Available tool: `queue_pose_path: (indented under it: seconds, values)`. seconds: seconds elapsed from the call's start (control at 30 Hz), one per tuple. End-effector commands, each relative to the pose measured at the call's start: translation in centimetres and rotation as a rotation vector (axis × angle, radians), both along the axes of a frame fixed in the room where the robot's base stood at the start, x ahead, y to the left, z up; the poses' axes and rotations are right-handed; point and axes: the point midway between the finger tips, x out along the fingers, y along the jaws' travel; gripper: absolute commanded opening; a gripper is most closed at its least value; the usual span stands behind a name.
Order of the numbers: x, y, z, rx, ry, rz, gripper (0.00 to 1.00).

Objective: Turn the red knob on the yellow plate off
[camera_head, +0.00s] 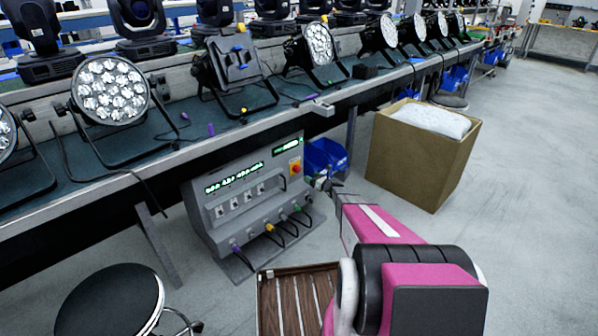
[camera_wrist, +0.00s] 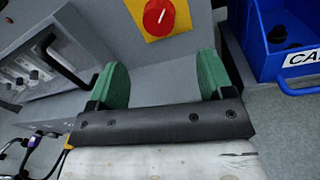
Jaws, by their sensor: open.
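The red knob (camera_wrist: 158,16) sits on a yellow plate (camera_wrist: 182,17) on the grey test box, at the top of the wrist view. A white mark shows on the knob. In the head view the red knob (camera_head: 295,168) is small, at the box's upper right. My gripper (camera_wrist: 160,80) is open, with green fingertips spread apart. The knob lies beyond the fingertips, between them in the picture and not gripped. In the head view my gripper (camera_head: 322,184) is close to the box, just right of and below the yellow plate.
The grey box (camera_head: 225,225) has switches, a black handle (camera_wrist: 65,58) and cables along its lower front. A blue bin (camera_wrist: 285,45) stands close on the right. A cardboard box (camera_head: 405,165) is farther right. A black stool (camera_head: 110,302) stands at the lower left.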

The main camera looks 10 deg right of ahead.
Motion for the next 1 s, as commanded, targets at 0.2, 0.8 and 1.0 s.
queue_pose_path:
  seconds: [0.2, 0.8, 1.0]
  values:
    - [2.5, 2.0, -0.1, -0.002, -0.001, 0.002, 0.74]
    - [7.6, 6.4, 0.0, -0.003, -0.001, 0.001, 0.74]
    - [7.5, 6.4, 0.0, -0.003, -0.001, 0.001, 0.55]
